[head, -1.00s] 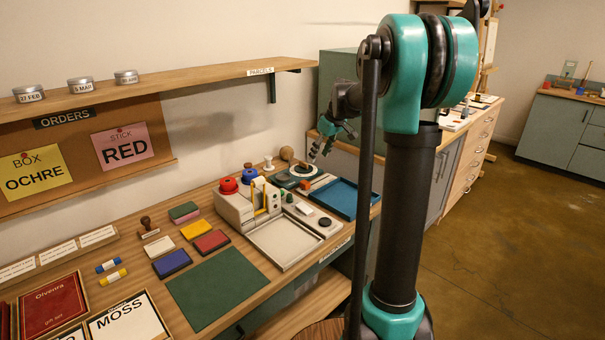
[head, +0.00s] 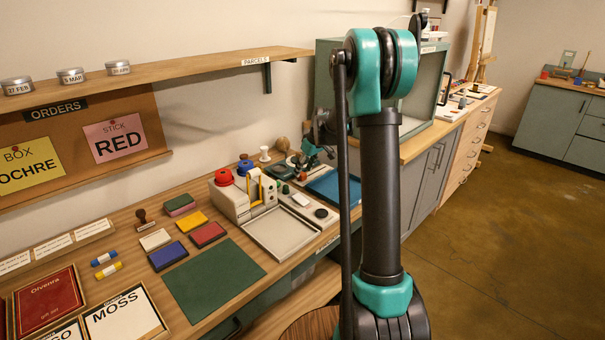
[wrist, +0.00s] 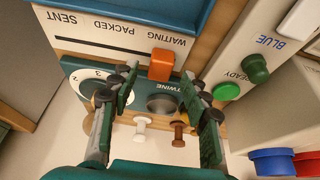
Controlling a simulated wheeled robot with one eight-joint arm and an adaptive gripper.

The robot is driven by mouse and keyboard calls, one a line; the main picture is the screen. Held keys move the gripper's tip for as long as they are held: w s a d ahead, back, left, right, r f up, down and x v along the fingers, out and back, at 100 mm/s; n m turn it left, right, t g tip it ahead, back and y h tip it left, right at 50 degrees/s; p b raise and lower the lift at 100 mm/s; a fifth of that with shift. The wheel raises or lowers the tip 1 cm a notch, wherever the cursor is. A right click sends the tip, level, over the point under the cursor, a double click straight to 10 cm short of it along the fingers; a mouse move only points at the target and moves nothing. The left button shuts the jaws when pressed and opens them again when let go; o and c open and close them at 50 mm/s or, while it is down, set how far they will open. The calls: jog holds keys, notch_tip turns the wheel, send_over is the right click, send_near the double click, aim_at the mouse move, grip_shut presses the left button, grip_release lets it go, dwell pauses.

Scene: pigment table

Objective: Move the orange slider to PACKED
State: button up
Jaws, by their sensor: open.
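The orange slider (wrist: 162,65) stands at the WAITING end of a dark slot on a white panel (wrist: 95,30) in the wrist view. The panel's labels SENT, PACKED and WAITING appear upside down, with PACKED in the middle and SENT at the far left. My gripper (wrist: 160,73) is open, one finger to each side of the slider in the picture. I see no clear contact, and the depth between fingertips and slider is hard to tell. In the head view my gripper (head: 311,158) is small above the far end of the bench, partly behind my arm.
A numbered dial (wrist: 95,84) and a TWINE knob (wrist: 162,104) lie close to the fingers. A green knob (wrist: 255,68) and green button (wrist: 226,91) stand to the right. A blue tray (head: 333,187) borders the panel.

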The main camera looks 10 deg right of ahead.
jog(key=shift+x, duration=1.3)
jog(key=shift+c, duration=0.4)
grip_shut()
